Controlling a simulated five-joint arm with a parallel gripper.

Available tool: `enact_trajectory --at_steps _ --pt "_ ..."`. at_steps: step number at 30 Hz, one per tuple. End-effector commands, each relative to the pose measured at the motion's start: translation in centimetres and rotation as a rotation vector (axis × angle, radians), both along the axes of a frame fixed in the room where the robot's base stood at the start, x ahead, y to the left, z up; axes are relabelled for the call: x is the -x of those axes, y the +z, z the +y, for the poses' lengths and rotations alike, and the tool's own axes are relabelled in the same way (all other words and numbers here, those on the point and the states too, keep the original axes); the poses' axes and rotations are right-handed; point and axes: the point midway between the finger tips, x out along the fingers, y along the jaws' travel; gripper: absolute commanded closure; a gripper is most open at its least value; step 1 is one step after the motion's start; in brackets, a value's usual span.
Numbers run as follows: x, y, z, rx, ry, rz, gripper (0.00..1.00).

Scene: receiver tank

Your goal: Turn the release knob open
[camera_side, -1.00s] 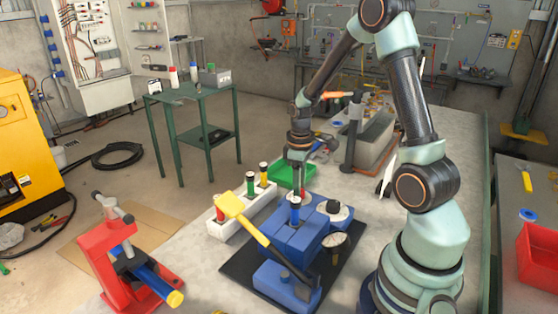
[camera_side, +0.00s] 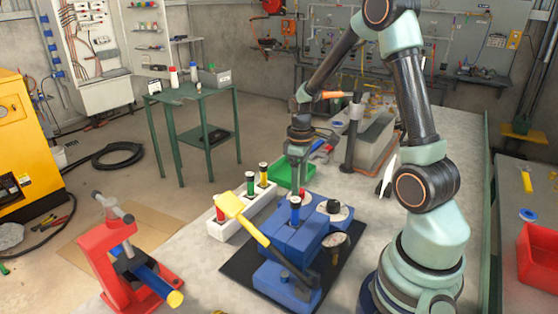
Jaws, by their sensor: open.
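A blue receiver unit (camera_side: 290,240) stands on a black mat (camera_side: 238,266) on the bench. Something red shows behind the cylinder. I cannot tell for certain which of these is the release knob. My gripper (camera_side: 296,184) points down just above and behind the blue cylinder. It is open, and its fingertips are small and partly hidden. I cannot tell whether they touch anything.
A yellow-headed lever (camera_side: 245,222) slants across the unit's left front. A white rack (camera_side: 235,217) with red, green and yellow cylinders stands left. A green tray (camera_side: 290,174) lies behind my gripper. A red stand (camera_side: 105,255) with a blue cylinder is at the far left.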

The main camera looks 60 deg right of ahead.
Motion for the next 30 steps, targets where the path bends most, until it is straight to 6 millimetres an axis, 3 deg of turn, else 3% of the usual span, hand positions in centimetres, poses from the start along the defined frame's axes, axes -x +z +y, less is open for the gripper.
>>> enact_trajectory --at_steps 9,15,21,30 --pt "-0.2 6.4 -0.1 0.003 -0.001 -0.007 0.31" --pt "-0.2 9.5 -0.2 0.002 -0.001 -0.005 0.31" --pt "-0.2 10.8 -0.2 0.001 -0.001 -0.001 0.31" --pt "-0.2 10.9 -0.1 0.000 -0.001 0.000 0.31"
